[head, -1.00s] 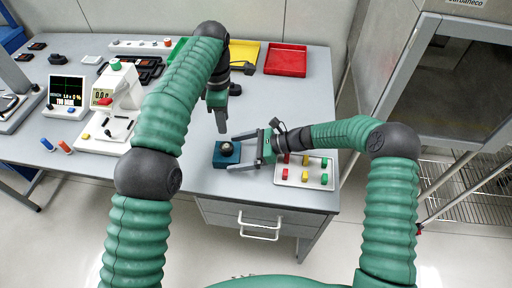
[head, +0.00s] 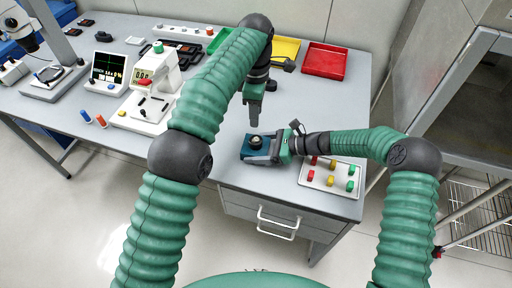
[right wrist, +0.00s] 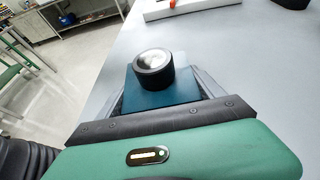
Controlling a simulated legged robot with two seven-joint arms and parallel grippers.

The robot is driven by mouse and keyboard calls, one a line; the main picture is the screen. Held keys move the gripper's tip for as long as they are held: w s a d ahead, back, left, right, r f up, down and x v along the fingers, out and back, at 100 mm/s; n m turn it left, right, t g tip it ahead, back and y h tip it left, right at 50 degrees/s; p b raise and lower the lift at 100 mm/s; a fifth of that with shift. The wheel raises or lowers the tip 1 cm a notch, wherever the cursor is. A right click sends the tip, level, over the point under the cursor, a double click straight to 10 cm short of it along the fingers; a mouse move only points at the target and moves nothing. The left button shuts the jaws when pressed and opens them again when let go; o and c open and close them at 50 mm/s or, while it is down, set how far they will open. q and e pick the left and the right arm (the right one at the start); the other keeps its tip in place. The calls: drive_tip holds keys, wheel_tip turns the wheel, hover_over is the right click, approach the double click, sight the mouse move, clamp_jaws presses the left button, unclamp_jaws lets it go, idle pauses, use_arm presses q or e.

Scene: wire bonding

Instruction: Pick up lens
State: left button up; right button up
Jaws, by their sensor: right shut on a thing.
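The lens (head: 257,141) is a short black cylinder with a pale glass top. It stands upright on a dark blue block (head: 246,150) near the table's front edge. In the right wrist view the lens (right wrist: 153,70) sits on the blue block (right wrist: 160,98), between the fingers. My right gripper (head: 259,153) is shut on the block from the right, its fingers along opposite sides, below the lens. My left gripper (head: 254,112) points down just behind the lens, apart from it. It is seen edge-on, so its finger gap is hidden.
A white tray (head: 315,183) with several coloured pieces lies to the right, under my right arm. A red tray (head: 325,60) and a yellow tray (head: 287,48) lie at the back. A white instrument (head: 157,95) and a small screen (head: 109,67) stand left.

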use_arm(q)
drive_tip(key=o, duration=0.3)
drive_tip(key=shift+d, duration=0.1)
drive_tip(key=o, duration=0.3)
drive_tip(key=shift+s+d+r+m, duration=0.15)
drive_tip(key=shift+s+m, duration=0.15)
drive_tip(key=shift+m, duration=0.6)
drive_tip(key=shift+o, duration=0.2)
drive_tip(key=m, duration=0.2)
drive_tip(key=s+m+t, duration=0.1)
drive_tip(key=m, duration=0.1)
drive_tip(key=s+m+t+y, duration=0.1)
drive_tip(key=m, duration=0.1)
drive_tip(key=shift+s+d+m, duration=0.25)
drive_tip(key=shift+d+m, duration=0.05)
drive_tip(key=shift+d, duration=0.1)
drive_tip(key=m, duration=0.2)
hover_over(256, 140)
drive_tip(key=s, duration=0.2)
wheel_tip(256, 140, down, 6)
drive_tip(key=shift+t, duration=0.3)
drive_tip(key=x, duration=0.6)
drive_tip(key=shift+w+d, duration=0.25)
drive_tip(key=shift+d, duration=0.1)
